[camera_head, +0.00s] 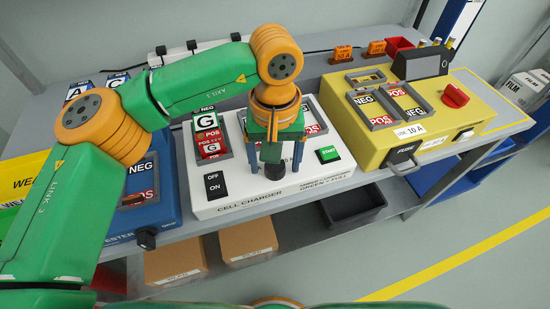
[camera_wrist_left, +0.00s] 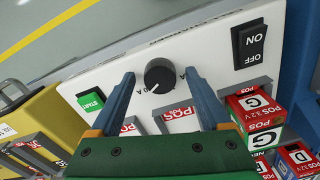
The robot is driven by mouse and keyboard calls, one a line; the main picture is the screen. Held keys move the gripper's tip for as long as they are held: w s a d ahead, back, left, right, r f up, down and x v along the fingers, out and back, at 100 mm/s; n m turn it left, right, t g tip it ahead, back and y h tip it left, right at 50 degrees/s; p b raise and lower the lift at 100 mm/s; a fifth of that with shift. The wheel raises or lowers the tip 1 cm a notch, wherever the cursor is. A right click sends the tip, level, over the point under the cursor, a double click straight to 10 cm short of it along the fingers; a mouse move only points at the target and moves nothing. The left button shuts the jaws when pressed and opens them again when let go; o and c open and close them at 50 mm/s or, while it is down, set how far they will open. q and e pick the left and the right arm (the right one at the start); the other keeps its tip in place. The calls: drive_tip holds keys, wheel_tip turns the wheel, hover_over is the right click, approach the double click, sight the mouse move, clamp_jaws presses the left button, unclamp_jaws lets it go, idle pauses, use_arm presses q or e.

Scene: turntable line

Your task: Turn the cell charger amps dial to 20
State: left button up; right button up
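The cell charger (camera_head: 240,203) is a white box on the bench in the head view. Its black round dial (camera_wrist_left: 160,75) shows clearly in the wrist view, its white pointer line toward the lower left of the picture. Most scale marks beside it are hidden or too small to read. In the head view the dial (camera_head: 274,171) is partly covered by my gripper. My left gripper (camera_wrist_left: 160,78) points down at the charger, open, with one blue finger on each side of the dial. I cannot tell whether the fingers touch it. My right gripper is not in view.
The charger has a black OFF/ON switch (camera_head: 215,185) and a green START button (camera_head: 328,154). A yellow tester (camera_head: 400,140) with a red knob stands to the right, a blue tester (camera_head: 150,215) to the left.

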use_arm(q)
wheel_tip(320, 180, up, 7)
drive_tip(key=shift+r, duration=0.1)
idle(0.3)
